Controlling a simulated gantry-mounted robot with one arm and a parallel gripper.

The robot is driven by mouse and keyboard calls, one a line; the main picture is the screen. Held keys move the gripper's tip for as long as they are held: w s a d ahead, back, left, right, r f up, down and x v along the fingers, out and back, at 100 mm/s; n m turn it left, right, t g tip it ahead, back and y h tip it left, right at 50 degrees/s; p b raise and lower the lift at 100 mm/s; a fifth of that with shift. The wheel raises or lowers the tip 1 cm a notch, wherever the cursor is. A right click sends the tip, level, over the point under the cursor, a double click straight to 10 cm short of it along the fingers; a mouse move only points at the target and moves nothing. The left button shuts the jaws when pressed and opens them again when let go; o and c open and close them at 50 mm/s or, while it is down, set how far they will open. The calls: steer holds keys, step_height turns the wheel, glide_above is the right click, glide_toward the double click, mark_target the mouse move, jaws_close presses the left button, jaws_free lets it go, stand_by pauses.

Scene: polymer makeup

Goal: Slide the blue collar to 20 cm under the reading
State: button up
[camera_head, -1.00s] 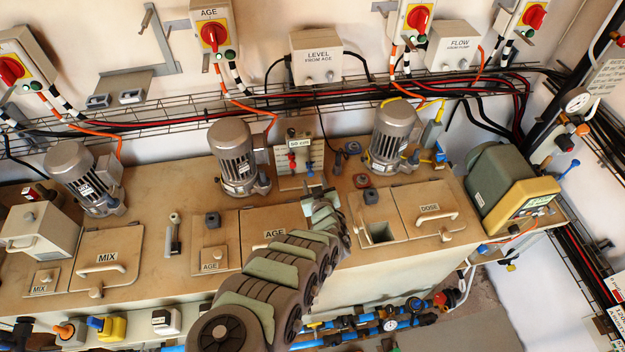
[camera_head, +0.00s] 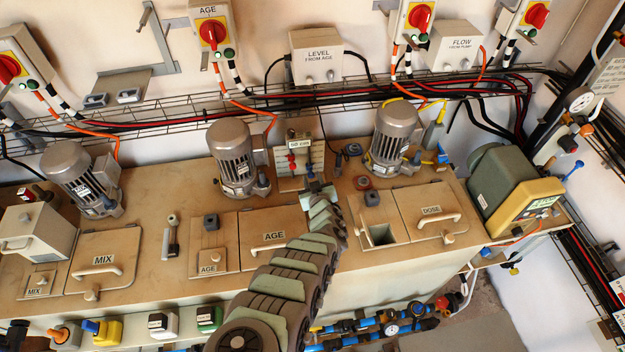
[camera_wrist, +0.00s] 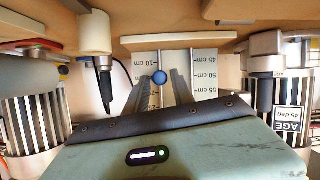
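The blue collar (camera_head: 310,166) sits on the right part of a small upright scale board (camera_head: 287,180) behind the AGE lid. In the wrist view the blue collar (camera_wrist: 159,77) is a round knob in front of the scale board (camera_wrist: 205,62), near the 10 cm and 50 cm marks. The exact reading is too small to tell. My gripper (camera_head: 317,190) is just in front of the board. In the wrist view my gripper (camera_wrist: 160,88) has its two dark fingers apart, with the blue collar showing between their tips. I cannot tell whether they touch it.
Red pieces (camera_head: 292,163) sit on the board's left part. Grey motors stand left (camera_head: 237,158) and right (camera_head: 393,137) of the board. The AGE lid (camera_head: 274,236) lies below my arm, with the open square hatch (camera_head: 380,234) to its right.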

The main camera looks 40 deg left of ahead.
jaws_close()
stand_by(0.3)
steer(key=shift+r, duration=0.1)
stand_by(0.7)
